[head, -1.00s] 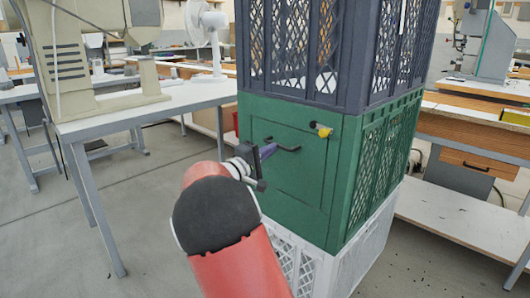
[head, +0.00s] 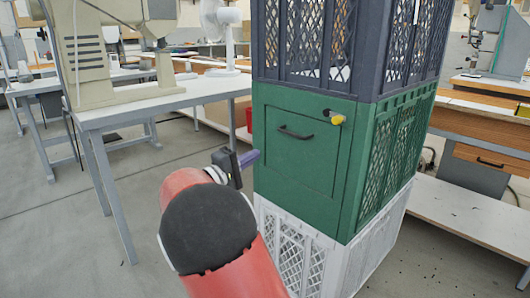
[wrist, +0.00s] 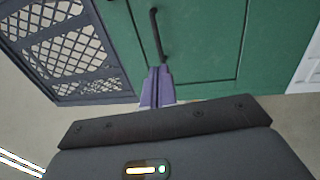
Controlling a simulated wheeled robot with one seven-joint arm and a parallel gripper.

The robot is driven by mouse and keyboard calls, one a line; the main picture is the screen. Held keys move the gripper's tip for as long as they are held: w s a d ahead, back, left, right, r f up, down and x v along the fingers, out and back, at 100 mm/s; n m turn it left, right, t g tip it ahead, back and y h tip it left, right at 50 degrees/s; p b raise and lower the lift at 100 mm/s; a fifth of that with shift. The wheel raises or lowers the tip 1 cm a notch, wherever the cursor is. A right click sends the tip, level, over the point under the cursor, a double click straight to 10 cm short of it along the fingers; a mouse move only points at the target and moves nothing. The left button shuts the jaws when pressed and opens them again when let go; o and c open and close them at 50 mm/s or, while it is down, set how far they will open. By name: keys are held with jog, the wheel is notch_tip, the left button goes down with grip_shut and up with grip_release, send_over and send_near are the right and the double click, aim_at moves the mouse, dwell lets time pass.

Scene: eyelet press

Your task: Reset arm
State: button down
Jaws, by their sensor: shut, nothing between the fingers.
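My gripper (head: 250,158) is shut and empty, its purple fingers pointing at the green crate (head: 262,190). In the head view it lies left of and below the black handle (head: 296,133) on the crate's flat front panel. The wrist view shows the shut purple fingertips (wrist: 157,86) together, with the handle (wrist: 157,35) beyond them. The fingers look apart from the handle. The panel sits flush in the crate front. A yellow part (head: 335,118) sits at the panel's upper right.
A dark crate (head: 395,45) is stacked above the green one and a white crate (head: 345,268) below it. A white table (head: 165,106) with a beige machine (head: 92,60) and a fan (head: 222,25) stands left. Grey floor is open at left.

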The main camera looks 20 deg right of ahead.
jog(key=s+d+f+m+g+y, duration=0.1)
jog(key=s+d+f+g+y, duration=0.2)
jog(key=s, duration=0.6)
jog(key=s+d+f+m+g+y, duration=0.1)
jog(key=s+f+m+y, duration=0.15)
jog(key=s+y, duration=0.45)
jog(key=s+a+f+t+y, duration=0.1)
jog(key=s+a+f+y, duration=0.1)
jog(key=s+a+y, duration=0.2)
jog(key=s+a+f+t+y, duration=0.2)
jog(key=s+a+y, duration=0.2)
jog(key=s+a, duration=0.6)
jog(key=s, duration=0.4)
jog(key=shift+s+a+f+y, duration=0.15)
jog(key=shift+a+f+y, duration=0.1)
jog(key=shift+y, duration=0.15)
jog(key=shift+d, duration=0.1)
